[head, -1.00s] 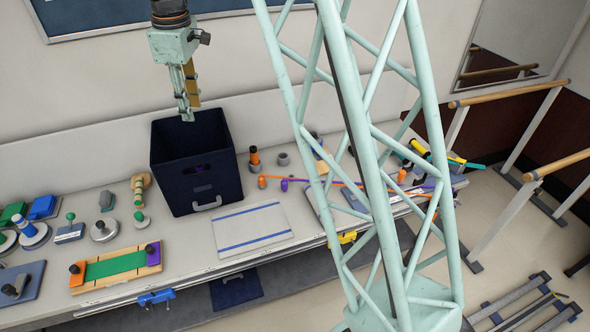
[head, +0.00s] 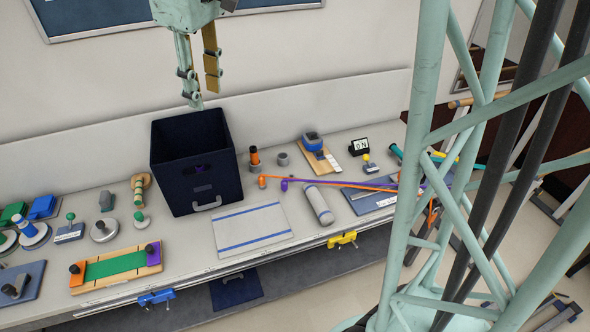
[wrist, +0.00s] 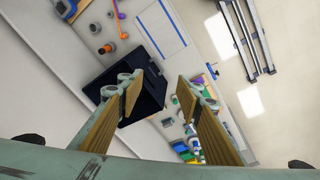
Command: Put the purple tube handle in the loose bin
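The dark navy bin (head: 195,190) stands open-topped on the bench against the wall, with a grey handle on its front; it also shows in the wrist view (wrist: 100,88).
An orange handle and tube (head: 263,181) lie beside the purple one. A grey roller (head: 319,205) and a white mat with blue stripes (head: 240,229) lie nearby. Left of the bin stand several small devices and a green board (head: 115,266). A second navy bin (head: 236,288) is below the bench.

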